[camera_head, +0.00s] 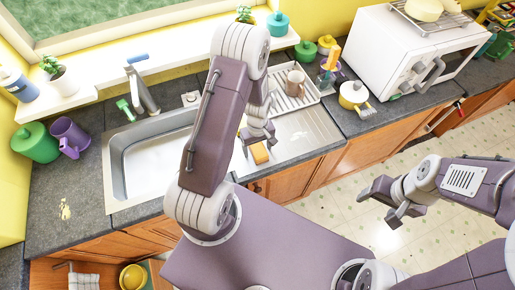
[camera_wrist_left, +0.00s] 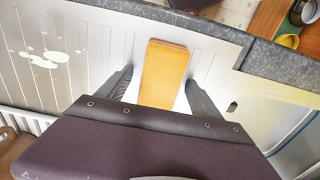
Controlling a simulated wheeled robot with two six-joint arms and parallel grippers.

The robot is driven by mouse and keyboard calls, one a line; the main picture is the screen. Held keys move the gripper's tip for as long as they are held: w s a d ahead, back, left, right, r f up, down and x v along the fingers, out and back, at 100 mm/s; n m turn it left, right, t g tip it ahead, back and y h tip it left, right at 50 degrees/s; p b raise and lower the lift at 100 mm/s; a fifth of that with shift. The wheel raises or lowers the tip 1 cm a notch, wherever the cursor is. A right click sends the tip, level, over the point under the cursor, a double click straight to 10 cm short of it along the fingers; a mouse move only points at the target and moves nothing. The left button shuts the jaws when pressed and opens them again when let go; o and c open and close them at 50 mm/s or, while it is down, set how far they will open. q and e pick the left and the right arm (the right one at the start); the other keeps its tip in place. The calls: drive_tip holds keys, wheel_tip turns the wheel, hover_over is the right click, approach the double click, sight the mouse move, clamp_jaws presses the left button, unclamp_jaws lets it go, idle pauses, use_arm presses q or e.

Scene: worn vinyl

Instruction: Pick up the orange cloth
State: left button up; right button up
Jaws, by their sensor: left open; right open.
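The orange cloth (camera_head: 260,153) lies on the ribbed metal drainboard right of the sink basin, near the counter's front edge. In the left wrist view the cloth (camera_wrist_left: 166,70) is a flat, textured orange rectangle, its near end hidden by my gripper body. My left gripper (camera_head: 258,136) is over the cloth, open. In the wrist view its two fingers (camera_wrist_left: 158,83) stand on either side of the cloth, with gaps showing; I cannot tell how high they are. My right gripper (camera_head: 379,204) is open and empty over the floor at the right.
The sink basin (camera_head: 150,160) is left of the cloth. A white dish rack (camera_head: 300,98) with a brown mug (camera_head: 295,80) stands behind it. A yellow pot (camera_head: 353,95) and a white microwave (camera_head: 405,50) are further right. My left arm hides part of the sink.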

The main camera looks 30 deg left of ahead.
sight(258, 147)
use_arm(q)
drive_tip(key=c, duration=1.4)
drive_tip(key=shift+r, duration=0.1)
wheel_tip(258, 147, up, 4)
drive_tip(key=shift+r+b, duration=0.1)
drive_tip(key=shift+b, duration=0.35)
drive_tip(key=w+d+r, duration=0.2)
drive_tip(key=d, duration=0.1)
drive_tip(key=w+d+r+b, duration=0.1)
drive_tip(key=w+d+r, duration=0.1)
drive_tip(key=d, duration=0.1)
drive_tip(key=w+d+r, duration=0.2)
drive_tip(key=d, duration=0.1)
drive_tip(key=shift+w+d+r+b, duration=0.2)
drive_tip(key=shift+d+r+b, duration=0.2)
drive_tip(key=o, duration=0.8)
drive_tip(key=c, duration=0.7)
drive_tip(key=shift+o, duration=0.2)
drive_tip(key=shift+a+f, duration=0.1)
